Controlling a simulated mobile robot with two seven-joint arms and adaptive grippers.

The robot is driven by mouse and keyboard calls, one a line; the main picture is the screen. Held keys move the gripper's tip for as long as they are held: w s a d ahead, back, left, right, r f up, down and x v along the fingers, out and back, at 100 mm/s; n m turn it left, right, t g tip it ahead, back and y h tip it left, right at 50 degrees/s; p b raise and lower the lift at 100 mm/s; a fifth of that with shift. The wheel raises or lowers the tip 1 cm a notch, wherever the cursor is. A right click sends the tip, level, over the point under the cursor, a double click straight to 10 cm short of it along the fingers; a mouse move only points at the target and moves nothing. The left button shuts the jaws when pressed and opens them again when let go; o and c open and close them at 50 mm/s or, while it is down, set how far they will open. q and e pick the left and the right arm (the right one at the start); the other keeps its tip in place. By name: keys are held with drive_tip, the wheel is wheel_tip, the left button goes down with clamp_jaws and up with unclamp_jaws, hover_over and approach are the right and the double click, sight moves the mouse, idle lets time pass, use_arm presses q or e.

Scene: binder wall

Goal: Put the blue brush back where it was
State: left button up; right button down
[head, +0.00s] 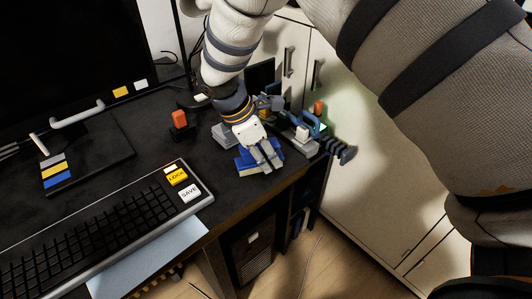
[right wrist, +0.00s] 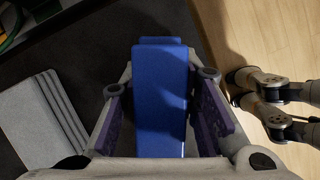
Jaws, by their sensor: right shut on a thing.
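The blue brush (head: 246,163) is at the right end of the black desk, low over its surface near the front edge. I cannot tell whether it touches the desk. My right gripper (head: 264,157) comes down from above and is shut on it. In the right wrist view, the brush's long smooth blue body (right wrist: 160,100) lies between the two purple-padded fingers. Its underside is hidden there. My left gripper is not in view.
A grey stack (right wrist: 42,122) lies beside the gripper. Cluttered tools (head: 305,130) stand behind and right, with a dark ridged handle (head: 340,151) jutting past the edge. An orange-topped item (head: 179,120) and keyboard (head: 105,230) are left. White cabinets (head: 370,180) stand right.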

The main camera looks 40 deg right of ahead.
drive_tip(key=c, duration=1.2)
unclamp_jaws()
drive_tip(key=v, duration=1.2)
drive_tip(key=shift+r, duration=0.15)
